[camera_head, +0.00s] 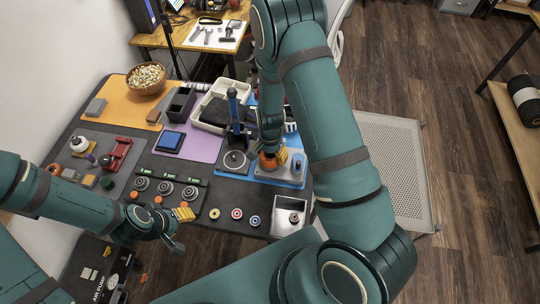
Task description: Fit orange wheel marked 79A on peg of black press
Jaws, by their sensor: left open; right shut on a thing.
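A black press (235,133) with a blue upright handle stands near the middle of the table, with a round grey disc on its base. Its peg is too small to make out. My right gripper (271,157) is just right of the press base, pointing down. It is shut on an orange wheel (266,163), low over the blue mat (262,176). The gripper partly hides the wheel, and the 79A mark cannot be read. Whether the wheel touches what is below it cannot be told. My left gripper (183,229) is open and empty at the table's front edge.
Several grey wheels (165,188) sit on a dark holder at front centre, near small coloured rollers (237,214). A metal box (290,215) stands at the front right. A white bin (212,101) is behind the press. A wooden bowl (147,77) is at the back left.

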